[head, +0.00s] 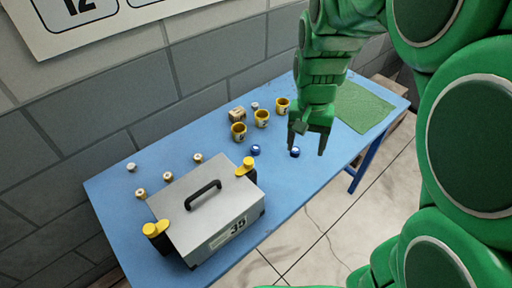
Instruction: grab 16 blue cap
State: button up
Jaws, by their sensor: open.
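Two small blue caps with pale marks on top lie on the blue table. One blue cap (295,153) is right by the left fingertip of my gripper, and the other blue cap (256,150) lies farther left, below the yellow cups. The marks are too small to read, so I cannot tell which cap is 16. My green gripper (306,150) points down with its fingers apart and nothing seen between them. I cannot tell its exact height above the table.
Several yellow cups (262,119) and small pale-topped pieces (168,176) stand behind. A green mat (362,108) lies right on the blue table (110,205).

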jog(key=w+a+f+m, duration=0.1)
jog(key=w+a+f, duration=0.5)
jog(key=w, duration=0.4)
jog(key=m+t, duration=0.1)
send_over(256, 147)
notch_tip(256, 147, down, 8)
jog(key=shift+a+f, duration=0.1)
jog(key=shift+f, duration=0.05)
jog(key=shift+w+a+f, duration=0.1)
jog(key=shift+w+f, duration=0.05)
jog(key=shift+f, duration=1.15)
jog(key=shift+s+d+f, duration=0.1)
jog(key=shift+s+f, duration=0.05)
jog(key=shift+f, duration=1.25)
jog(key=shift+s+d+f, duration=0.1)
jog(key=shift+f, duration=1.25)
jog(key=shift+c, duration=0.3)
jog(key=c, duration=1)
jog(key=shift+r, duration=0.1)
jog(key=shift+c, duration=0.2)
